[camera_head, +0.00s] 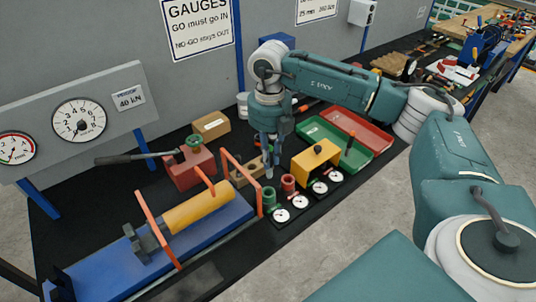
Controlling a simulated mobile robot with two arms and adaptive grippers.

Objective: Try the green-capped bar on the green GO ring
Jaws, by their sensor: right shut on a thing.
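My right gripper (268,165) points down from the end of my arm, just left of the ring gauges. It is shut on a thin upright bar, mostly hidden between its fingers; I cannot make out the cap. The green GO ring (270,196) stands on a dark base just below and beside the fingertips. A red ring (288,182) stands to its right. A wooden block (246,172) lies just left of the gripper, partly hidden by it. I cannot tell whether the bar touches the block. My left gripper is out of view.
A yellow block (315,165) stands right of the rings, with several small dials (300,202) in front. Green (320,132) and red (372,139) trays lie behind. A red pump (188,166) with a long lever and an orange-framed blue press (210,238) stand left.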

